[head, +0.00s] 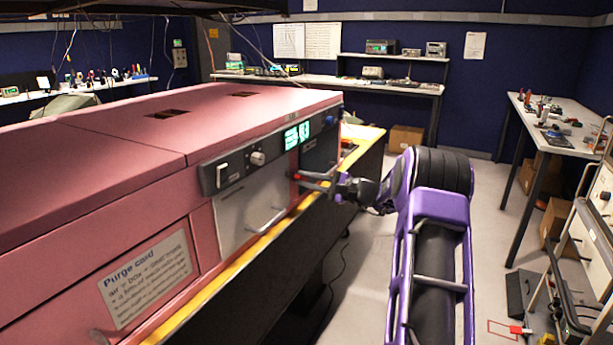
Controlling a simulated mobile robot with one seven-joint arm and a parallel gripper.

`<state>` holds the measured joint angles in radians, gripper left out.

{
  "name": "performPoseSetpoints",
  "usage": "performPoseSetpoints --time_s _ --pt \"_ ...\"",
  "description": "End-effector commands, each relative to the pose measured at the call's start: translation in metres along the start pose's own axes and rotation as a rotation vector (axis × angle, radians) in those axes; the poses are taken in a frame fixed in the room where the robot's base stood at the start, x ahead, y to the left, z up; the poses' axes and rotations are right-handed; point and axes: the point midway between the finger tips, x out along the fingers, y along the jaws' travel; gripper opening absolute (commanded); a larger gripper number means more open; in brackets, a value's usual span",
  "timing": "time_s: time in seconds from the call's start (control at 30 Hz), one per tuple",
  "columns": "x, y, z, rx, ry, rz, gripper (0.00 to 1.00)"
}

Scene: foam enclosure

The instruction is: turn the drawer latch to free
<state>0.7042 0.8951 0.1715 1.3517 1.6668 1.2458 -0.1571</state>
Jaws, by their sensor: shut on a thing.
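The pink foam enclosure (130,215) fills the left side of the head view. On its front is a grey metal drawer front (240,207) with a bar handle (268,222). A small red part, which looks like the drawer latch (296,177), sits just right of the drawer front. My gripper (304,181) reaches in from the right and is shut on the latch. The fingers partly cover it, so its exact turn angle cannot be told. The drawer front looks flush with the enclosure.
A control panel with a knob (257,158) and green display (297,135) is above the drawer. A purge card (146,279) is at lower left. A yellow-edged bench (222,284) runs below.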

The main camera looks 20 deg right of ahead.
Motion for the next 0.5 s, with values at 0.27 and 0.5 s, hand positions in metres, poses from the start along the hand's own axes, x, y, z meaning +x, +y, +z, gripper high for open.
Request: performPoseSetpoints --time_s 0.27,0.5 --pt "-0.0007 -0.0032 0.0015 0.265 0.001 -0.001 0.00" --pt "-0.0007 -0.0030 0.0014 0.494 0.001 0.000 0.00"
